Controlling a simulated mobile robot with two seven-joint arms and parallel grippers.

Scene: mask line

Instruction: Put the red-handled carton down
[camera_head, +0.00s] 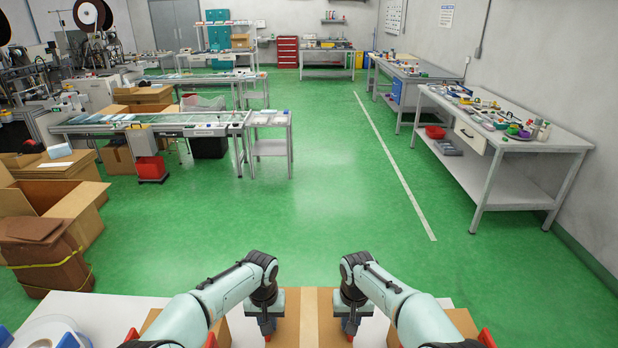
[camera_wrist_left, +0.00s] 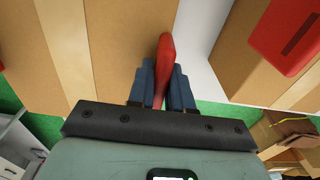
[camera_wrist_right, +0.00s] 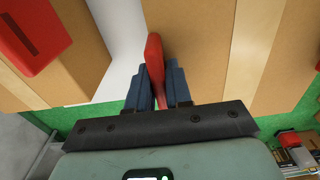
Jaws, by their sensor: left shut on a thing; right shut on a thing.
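The red-handled carton (camera_head: 318,312) is a brown box with a paler tape strip down its middle, low centre in the head view. My left gripper (camera_head: 266,330) is shut on its left red handle (camera_wrist_left: 165,62). My right gripper (camera_head: 352,330) is shut on its right red handle (camera_wrist_right: 154,62). The carton top also shows in the left wrist view (camera_wrist_left: 120,30) and the right wrist view (camera_wrist_right: 215,40). Its underside is hidden, so I cannot tell whether it touches the white table (camera_head: 82,308) below.
Other cartons with red handles stand on either side, one in the left wrist view (camera_wrist_left: 245,60) and one in the right wrist view (camera_wrist_right: 75,50), with white strips between. Open boxes (camera_head: 60,200) stand on the left floor. A workbench (camera_head: 500,130) is at right. The green floor ahead is clear.

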